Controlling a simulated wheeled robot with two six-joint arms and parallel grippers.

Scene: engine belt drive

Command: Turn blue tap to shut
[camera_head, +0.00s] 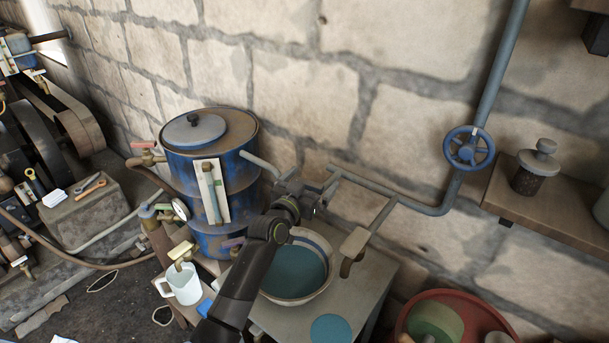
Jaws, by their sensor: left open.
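A blue handwheel tap (468,148) is fixed on the grey pipe against the stone wall, at the right of the head view. Its spokes show clearly, but I cannot tell from it whether the tap is open or shut. My left gripper (317,190) is open near the middle of the view, above a basin and close to the pipe's left end. It is well to the left of the handwheel and apart from it. I cannot tell whether it touches the pipe. My right gripper is not in view.
A blue drum (177,190) stands left of my arm, with small taps around it. A white mug (182,285) is below it. A basin (296,300) with blue-green liquid sits under my gripper. A wooden shelf (555,212) holding a jar (529,178) juts out right of the handwheel.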

